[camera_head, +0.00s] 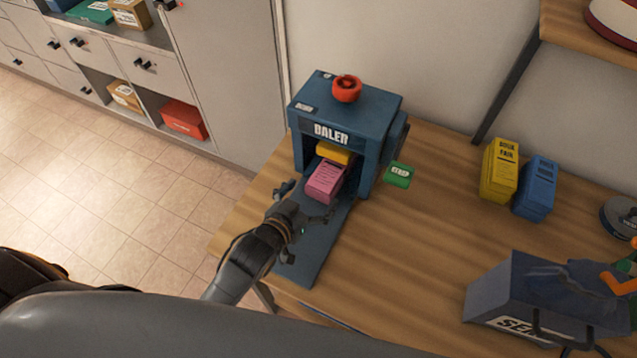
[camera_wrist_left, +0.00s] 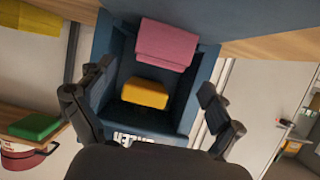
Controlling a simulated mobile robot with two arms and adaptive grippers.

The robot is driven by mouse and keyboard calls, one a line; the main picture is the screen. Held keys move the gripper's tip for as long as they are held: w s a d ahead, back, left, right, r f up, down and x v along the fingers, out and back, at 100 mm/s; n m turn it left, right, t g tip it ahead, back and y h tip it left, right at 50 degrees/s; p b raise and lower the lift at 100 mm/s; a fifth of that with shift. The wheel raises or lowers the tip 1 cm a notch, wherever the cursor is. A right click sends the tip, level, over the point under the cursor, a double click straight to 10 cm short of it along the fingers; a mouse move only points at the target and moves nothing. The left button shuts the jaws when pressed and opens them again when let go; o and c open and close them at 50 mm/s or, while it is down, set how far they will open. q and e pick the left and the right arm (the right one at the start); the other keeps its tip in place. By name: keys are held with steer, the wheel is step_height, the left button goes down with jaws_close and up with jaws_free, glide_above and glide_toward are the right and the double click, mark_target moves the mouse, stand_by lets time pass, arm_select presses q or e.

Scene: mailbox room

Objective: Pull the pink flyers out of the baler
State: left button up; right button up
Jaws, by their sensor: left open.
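The blue baler (camera_head: 345,103) stands on the wooden table with its front opening facing me. A pink bundle of flyers (camera_head: 325,182) lies at the opening, in front of a yellow bundle (camera_head: 333,153) deeper inside. In the left wrist view, which looks turned over, the pink flyers (camera_wrist_left: 167,45) and the yellow bundle (camera_wrist_left: 145,92) show between my fingers. My left gripper (camera_head: 308,203) is open and empty just in front of the pink flyers, above the baler's dark ramp (camera_head: 310,262). My right gripper is not visible.
A green block (camera_head: 398,175) lies right of the baler. Yellow (camera_head: 499,172) and blue (camera_head: 536,188) bundles stand near the wall. A dark labelled bag-like container (camera_head: 500,292) is at lower right. The table between them is clear.

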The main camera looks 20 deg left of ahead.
mark_target(318, 189)
arm_select(q)
steer(key=shift+x, duration=2.15)
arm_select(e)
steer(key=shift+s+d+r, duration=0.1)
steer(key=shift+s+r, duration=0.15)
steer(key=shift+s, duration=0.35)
arm_select(q)
steer(key=c, duration=1.6)
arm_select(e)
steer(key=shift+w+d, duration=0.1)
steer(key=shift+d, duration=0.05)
arm_select(q)
steer(key=shift+s, duration=0.15)
